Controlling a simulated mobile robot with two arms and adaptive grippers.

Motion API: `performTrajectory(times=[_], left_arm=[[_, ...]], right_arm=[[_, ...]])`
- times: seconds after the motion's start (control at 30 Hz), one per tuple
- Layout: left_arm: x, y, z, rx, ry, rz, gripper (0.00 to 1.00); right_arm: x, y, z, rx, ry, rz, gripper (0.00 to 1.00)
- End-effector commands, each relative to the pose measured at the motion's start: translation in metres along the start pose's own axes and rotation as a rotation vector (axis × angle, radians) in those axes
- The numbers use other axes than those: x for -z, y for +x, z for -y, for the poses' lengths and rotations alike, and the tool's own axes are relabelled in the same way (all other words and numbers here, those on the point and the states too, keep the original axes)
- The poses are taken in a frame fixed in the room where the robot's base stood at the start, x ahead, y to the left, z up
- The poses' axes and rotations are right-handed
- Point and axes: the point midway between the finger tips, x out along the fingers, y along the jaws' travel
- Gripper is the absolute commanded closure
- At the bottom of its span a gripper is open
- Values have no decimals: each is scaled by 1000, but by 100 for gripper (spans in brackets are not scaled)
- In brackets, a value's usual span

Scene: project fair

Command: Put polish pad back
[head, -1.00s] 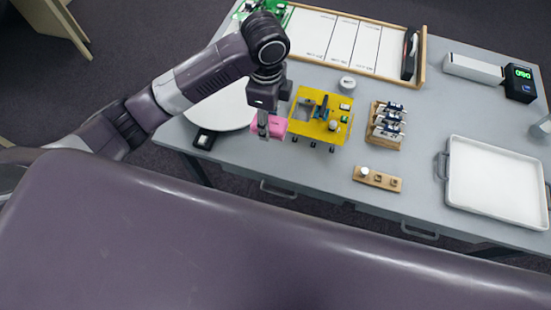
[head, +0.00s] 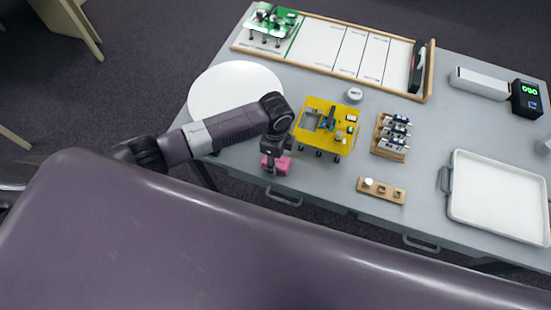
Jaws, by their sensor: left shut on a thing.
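The pink polish pad (head: 283,165) is at the table's front edge, left of the yellow board. My left gripper (head: 272,163) is shut on it, pointing down, with pink showing on both sides of the fingers. I cannot tell whether the pad touches the table. The yellow board (head: 311,120) on short dark legs carries several small parts and stands just right of my left gripper. My right gripper is not in view.
A white round disc (head: 230,85) lies behind my left arm. A rack of small dark-and-white parts (head: 391,150), a wooden block with holes (head: 365,194) and a white tray (head: 497,198) stand to the right. A wood-framed panel (head: 336,74) lies at the back.

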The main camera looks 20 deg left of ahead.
Motion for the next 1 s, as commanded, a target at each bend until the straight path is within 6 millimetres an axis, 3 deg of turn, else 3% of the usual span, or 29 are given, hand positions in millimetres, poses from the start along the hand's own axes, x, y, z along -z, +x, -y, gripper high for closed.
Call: performTrajectory(times=[0.33,0.37,0.5,0.8,1.0], left_arm=[[0,4,0,0,0,0,83],[0,4,0,1,0,0,59],[0,3,0,1,0,0,44],[0,2,0,1,0,0,43],[0,-17,2,4,1,-1,43]], right_arm=[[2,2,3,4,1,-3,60],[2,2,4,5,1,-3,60],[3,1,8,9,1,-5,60],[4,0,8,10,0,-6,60],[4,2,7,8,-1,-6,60]])
